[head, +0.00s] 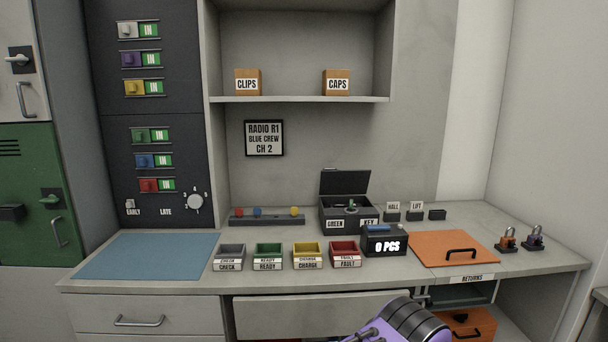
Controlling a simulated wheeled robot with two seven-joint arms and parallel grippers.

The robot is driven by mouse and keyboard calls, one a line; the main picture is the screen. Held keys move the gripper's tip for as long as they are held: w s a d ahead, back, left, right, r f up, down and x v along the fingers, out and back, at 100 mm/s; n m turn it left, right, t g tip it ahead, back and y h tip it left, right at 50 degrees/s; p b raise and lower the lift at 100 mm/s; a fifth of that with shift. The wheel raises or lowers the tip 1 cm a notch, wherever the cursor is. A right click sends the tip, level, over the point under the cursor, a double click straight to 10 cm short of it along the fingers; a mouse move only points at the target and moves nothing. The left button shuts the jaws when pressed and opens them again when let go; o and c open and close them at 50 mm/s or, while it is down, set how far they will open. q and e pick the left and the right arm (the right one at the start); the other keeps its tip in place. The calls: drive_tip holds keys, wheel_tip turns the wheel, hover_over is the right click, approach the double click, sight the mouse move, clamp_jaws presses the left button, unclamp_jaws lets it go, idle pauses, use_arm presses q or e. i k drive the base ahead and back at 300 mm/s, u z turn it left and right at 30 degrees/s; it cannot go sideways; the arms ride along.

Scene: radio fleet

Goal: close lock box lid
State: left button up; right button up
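The lock box is a dark box (347,221) at the back of the counter, labelled GREEN and KEY. Its lid (345,182) stands open, tilted up and back. A small greenish thing (351,205) shows inside; I cannot tell exactly what it is. A purple and dark part of one of my arms shows at the bottom edge, below the counter front and well apart from the box. Neither gripper's fingertips can be seen.
A dark counter box (384,242) reading 0 PCS stands just in front of the lock box. Several small bins, including the red one (345,250), line the front. An orange panel with a handle (455,247) and two padlocks lie right. The blue mat (150,257) is bare.

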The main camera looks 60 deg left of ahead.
sight(333, 181)
drive_tip(key=k, duration=0.15)
drive_tip(key=u, duration=1.15)
